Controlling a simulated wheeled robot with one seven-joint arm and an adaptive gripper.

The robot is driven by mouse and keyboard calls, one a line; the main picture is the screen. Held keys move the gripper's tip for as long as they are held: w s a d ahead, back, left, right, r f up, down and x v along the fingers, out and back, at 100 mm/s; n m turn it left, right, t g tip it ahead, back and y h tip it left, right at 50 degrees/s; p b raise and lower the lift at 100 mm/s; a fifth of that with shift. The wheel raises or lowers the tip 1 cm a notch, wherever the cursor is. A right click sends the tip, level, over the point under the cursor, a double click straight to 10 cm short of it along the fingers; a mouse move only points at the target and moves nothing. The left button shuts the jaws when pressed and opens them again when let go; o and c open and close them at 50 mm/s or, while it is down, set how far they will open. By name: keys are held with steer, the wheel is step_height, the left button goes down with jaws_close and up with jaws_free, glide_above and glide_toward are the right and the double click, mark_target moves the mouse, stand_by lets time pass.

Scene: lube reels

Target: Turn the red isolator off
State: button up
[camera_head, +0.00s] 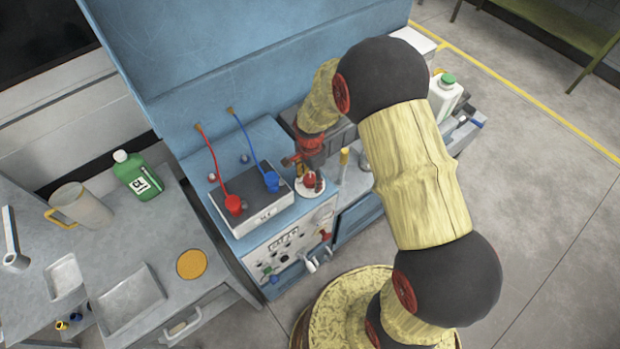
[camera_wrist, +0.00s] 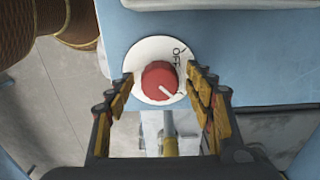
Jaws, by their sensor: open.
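The red isolator (camera_wrist: 159,80) is a round red knob on a white disc, which bears the letters OFF at its upper right. A pale pointer line on the knob points to the lower right, away from the letters. In the head view the isolator (camera_head: 311,181) sits on the blue cabinet's top, at its right corner. My gripper (camera_wrist: 160,88) is open, with one finger on each side of the knob; I see a gap on both sides. In the head view my gripper (camera_head: 308,160) is just above the isolator and partly covers it.
A black-topped box (camera_head: 252,197) with red and blue clamps stands left of the isolator. A yellow-topped post (camera_head: 344,157) stands just right of it. A control panel (camera_head: 290,250) with switches and valves is on the cabinet front. A green bottle (camera_head: 138,176) and jug (camera_head: 80,207) stand on the left bench.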

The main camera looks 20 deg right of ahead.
steer(key=c, duration=0.3)
steer(key=c, duration=0.8)
steer(key=shift+c, duration=0.2)
steer(key=shift+n, duration=0.4)
steer(key=n, duration=0.3)
steer(key=shift+n, duration=0.3)
steer(key=n, duration=0.4)
steer(key=shift+n, duration=0.3)
steer(key=n, duration=0.8)
steer(key=shift+n+p, duration=0.3)
steer(key=shift+n, duration=0.3)
